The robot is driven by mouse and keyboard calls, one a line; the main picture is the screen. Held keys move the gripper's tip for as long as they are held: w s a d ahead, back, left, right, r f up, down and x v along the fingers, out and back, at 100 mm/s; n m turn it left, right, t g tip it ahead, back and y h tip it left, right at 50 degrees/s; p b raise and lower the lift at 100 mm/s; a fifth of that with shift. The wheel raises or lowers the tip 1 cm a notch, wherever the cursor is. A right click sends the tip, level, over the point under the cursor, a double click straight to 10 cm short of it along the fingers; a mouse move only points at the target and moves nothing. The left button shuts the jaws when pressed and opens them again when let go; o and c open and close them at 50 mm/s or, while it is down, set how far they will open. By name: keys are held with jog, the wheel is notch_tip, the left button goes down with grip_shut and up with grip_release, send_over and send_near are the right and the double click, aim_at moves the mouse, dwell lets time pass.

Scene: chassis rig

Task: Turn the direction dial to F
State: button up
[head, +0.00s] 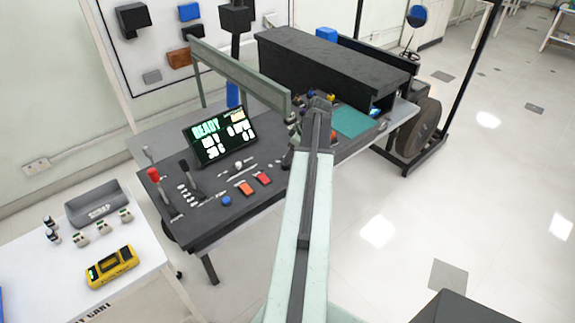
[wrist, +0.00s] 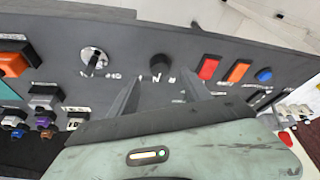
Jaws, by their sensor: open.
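The direction dial appears to be the black round knob (wrist: 161,67) on the dark panel in the wrist view. Letters sit beside its near edge; one looks like N, and the others are too small to read surely. Its pointer direction cannot be made out. My gripper (wrist: 160,84) is open and empty, its two dark fingers reaching toward the knob, one to each side of its near edge. I cannot tell whether they touch it. In the head view my arm covers this part of the dark console (head: 205,215), and neither dial nor fingertips can be made out.
A red switch (wrist: 208,67), an orange switch (wrist: 238,71) and a blue button (wrist: 264,75) lie right of the knob. A silver rotary switch (wrist: 94,60) is to its left. A screen (head: 220,137) reading READY stands on the console, with levers nearby.

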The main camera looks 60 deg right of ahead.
jog(key=b+x, duration=0.4)
jog(key=x, duration=0.1)
jog(key=shift+f, duration=0.3)
jog(key=shift+r, duration=0.15)
jog(key=c, duration=1.2)
jog(key=shift+d, duration=0.35)
grip_shut()
jog(key=shift+a, duration=0.3)
jog(key=shift+a+m+h, duration=0.2)
jog(key=shift+m+h, duration=0.3)
jog(key=shift+m, duration=0.5)
jog(key=m+h, duration=0.1)
jog(key=m, duration=0.3)
jog(key=shift+a+g, duration=0.1)
jog(key=shift+g, duration=0.2)
jog(key=shift+w+m+g+h, duration=0.1)
jog(key=shift+m+g+h, duration=0.2)
jog(key=shift+m+h, duration=0.8)
jog(key=shift+m+y, duration=0.4)
jog(key=shift+m, duration=0.1)
